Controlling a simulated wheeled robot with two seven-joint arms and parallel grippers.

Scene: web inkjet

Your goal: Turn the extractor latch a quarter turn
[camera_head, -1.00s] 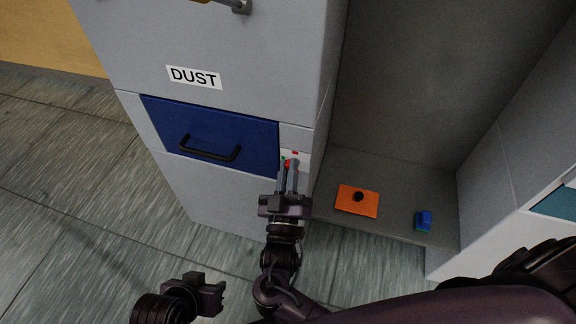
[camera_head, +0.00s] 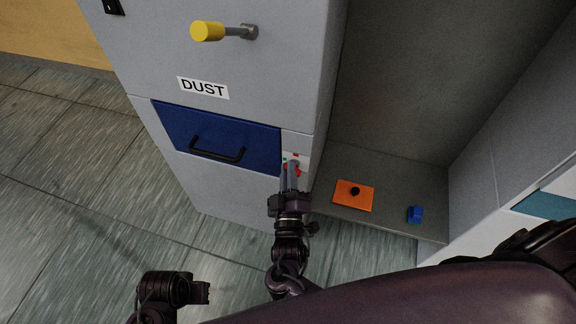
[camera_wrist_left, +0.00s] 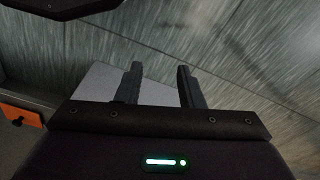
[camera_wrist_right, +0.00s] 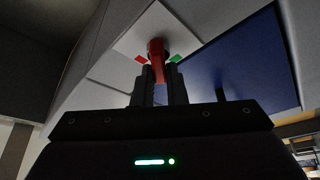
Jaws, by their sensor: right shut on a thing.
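The extractor latch (camera_wrist_right: 156,58) is a red lever on a pale panel beside the blue dust drawer (camera_head: 218,138). In the right wrist view its lever runs down between my right gripper's fingers, with a red mark (camera_wrist_right: 141,59) to its left and a green mark (camera_wrist_right: 176,59) to its right. My right gripper (camera_wrist_right: 158,72) is shut on the latch; in the head view it (camera_head: 290,168) partly hides it. My left gripper (camera_wrist_left: 158,72) is open and empty, low over the floor; it also shows in the head view (camera_head: 206,292).
A black handle (camera_head: 217,155) sticks out of the blue drawer. A yellow-ended knob (camera_head: 207,31) juts out above the DUST label (camera_head: 203,88). An orange block (camera_head: 353,195) with a black knob and a small blue piece (camera_head: 415,214) lie on the grey shelf to the right.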

